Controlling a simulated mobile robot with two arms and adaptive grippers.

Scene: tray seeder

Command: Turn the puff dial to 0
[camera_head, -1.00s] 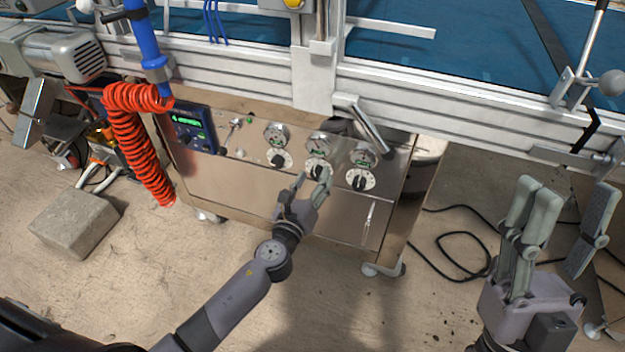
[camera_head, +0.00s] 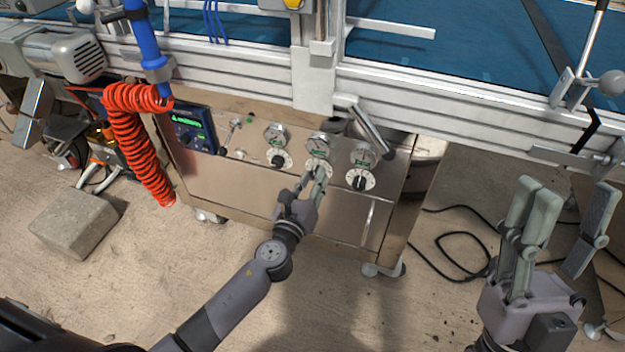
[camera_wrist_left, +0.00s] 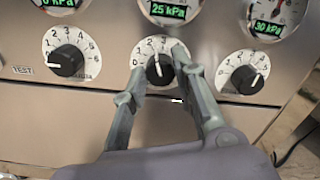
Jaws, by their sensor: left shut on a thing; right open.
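Three dials with black knobs and white scales sit in a row on the steel panel (camera_head: 240,185). My left gripper (camera_head: 317,175) is shut on the knob of the middle dial (camera_wrist_left: 158,70), one finger on each side. The knob's white pointer stands nearly upright, near 2 to 3 on the scale; the readout above shows 25 kPa. In the wrist view the left dial (camera_wrist_left: 68,60) points left at about 0, and the right dial (camera_wrist_left: 243,78) is free. I cannot read which dial is marked puff. My right gripper (camera_head: 572,190) is open and empty at the right.
Round gauges with green readouts sit just above the dials. A blue control box (camera_head: 190,130) and a coiled red hose (camera_head: 140,145) are to the left. A metal handle (camera_head: 370,125) juts out above the right dial. Black cable (camera_head: 465,240) lies on the floor.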

